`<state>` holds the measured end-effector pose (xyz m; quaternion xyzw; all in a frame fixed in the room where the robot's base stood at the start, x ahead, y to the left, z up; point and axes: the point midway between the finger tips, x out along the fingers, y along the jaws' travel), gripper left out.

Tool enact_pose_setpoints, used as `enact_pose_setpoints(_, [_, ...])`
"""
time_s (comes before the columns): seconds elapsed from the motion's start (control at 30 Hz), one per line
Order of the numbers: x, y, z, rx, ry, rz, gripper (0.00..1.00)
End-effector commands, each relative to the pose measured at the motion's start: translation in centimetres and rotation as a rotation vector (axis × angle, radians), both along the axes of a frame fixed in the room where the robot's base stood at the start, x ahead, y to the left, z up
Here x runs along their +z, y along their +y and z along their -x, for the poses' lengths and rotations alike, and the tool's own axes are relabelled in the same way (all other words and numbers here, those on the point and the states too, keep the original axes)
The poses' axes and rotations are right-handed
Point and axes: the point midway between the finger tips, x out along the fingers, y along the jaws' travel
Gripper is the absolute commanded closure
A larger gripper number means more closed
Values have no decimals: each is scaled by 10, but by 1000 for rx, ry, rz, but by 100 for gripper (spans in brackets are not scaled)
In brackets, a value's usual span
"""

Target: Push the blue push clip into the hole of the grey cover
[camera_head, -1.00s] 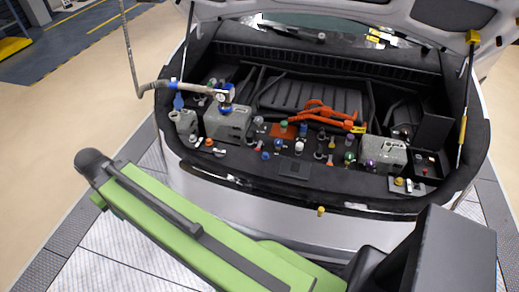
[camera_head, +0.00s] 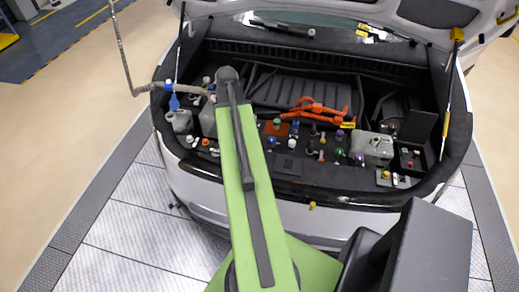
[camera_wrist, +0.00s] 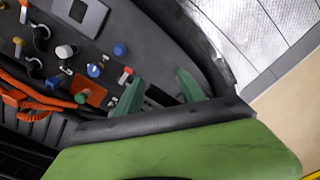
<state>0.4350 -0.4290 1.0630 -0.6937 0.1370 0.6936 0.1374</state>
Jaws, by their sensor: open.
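My gripper (camera_wrist: 160,92) is open and empty in the wrist view, its two green fingers spread over the dark bay. A round blue cap (camera_wrist: 120,49) and a smaller blue piece (camera_wrist: 94,70) stand near the left finger, apart from it. In the head view, small blue pieces (camera_head: 272,140) stand among other caps just right of my arm. I cannot tell which is the push clip. A grey square plate (camera_wrist: 80,14) lies at the top of the wrist view; I cannot tell if it is the grey cover or see a hole. My arm hides the gripper in the head view.
Orange cables (camera_head: 318,108) and an orange pad with a green cap (camera_head: 276,125) lie near the bay's middle. A grey tank (camera_head: 371,148) stands at right. A hose with a blue fitting (camera_head: 170,87) hangs at left. The car's front edge is close below.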

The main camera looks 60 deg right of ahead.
Motion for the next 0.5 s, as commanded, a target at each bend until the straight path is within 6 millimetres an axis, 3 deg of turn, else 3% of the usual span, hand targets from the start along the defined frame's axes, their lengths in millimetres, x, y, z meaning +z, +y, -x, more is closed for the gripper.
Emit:
enact_pose_setpoints(0.03, [11,-26,23,-35,0,0,53])
enact_pose_setpoints(0.1, [15,-50,49,-62,0,-1,53])
enact_pose_setpoints(0.2, [18,-68,71,-83,0,-1,53])
enact_pose_setpoints(0.5, [5,-73,79,-88,0,0,53])
